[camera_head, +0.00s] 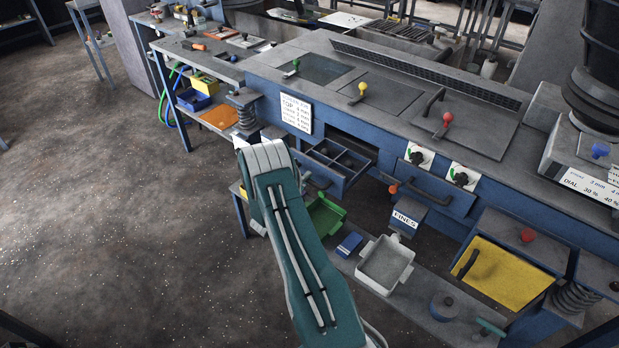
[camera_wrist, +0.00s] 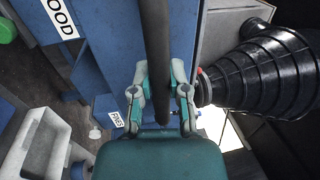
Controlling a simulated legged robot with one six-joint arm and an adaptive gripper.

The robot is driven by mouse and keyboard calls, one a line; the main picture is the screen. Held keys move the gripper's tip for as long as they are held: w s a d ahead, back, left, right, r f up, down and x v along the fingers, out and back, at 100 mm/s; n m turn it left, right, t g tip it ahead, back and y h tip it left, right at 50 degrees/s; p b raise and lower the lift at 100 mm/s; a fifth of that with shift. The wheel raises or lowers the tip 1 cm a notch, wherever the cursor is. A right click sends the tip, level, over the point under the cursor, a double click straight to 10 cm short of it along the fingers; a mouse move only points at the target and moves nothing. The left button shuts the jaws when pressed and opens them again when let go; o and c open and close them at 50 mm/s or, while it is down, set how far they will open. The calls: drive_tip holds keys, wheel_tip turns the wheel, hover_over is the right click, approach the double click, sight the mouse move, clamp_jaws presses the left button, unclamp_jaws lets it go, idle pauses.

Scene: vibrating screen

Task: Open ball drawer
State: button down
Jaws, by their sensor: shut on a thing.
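In the head view a blue drawer (camera_head: 352,165) with divided compartments stands partly pulled out under the bench top. In the wrist view my gripper (camera_wrist: 160,95) is shut on a dark bar-shaped handle (camera_wrist: 155,40), with one finger on each side. A blue panel (camera_wrist: 105,50) lies beside the handle. Whether it is the drawer's front I cannot tell.
To the right are another handle (camera_head: 425,192), a "FINES" label (camera_head: 404,219) and a yellow panel (camera_head: 500,275). A pale tray (camera_head: 385,265) and a green tray (camera_head: 325,215) sit below. A black ribbed cone (camera_wrist: 262,70) is at the wrist view's right. Open floor lies left.

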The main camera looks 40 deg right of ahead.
drive_tip(key=shift+s+a+f, duration=0.15)
drive_tip(key=shift+a+f, duration=0.05)
drive_tip(key=shift+f, duration=0.15)
drive_tip(key=shift+a, duration=0.15)
drive_tip(key=c, duration=0.6)
unclamp_jaws()
drive_tip(key=shift+a, duration=0.2)
drive_tip(key=shift+r, duration=0.15)
drive_tip(key=w+v, duration=0.1)
drive_tip(key=v, duration=1.1)
drive_tip(key=shift+s, duration=0.4)
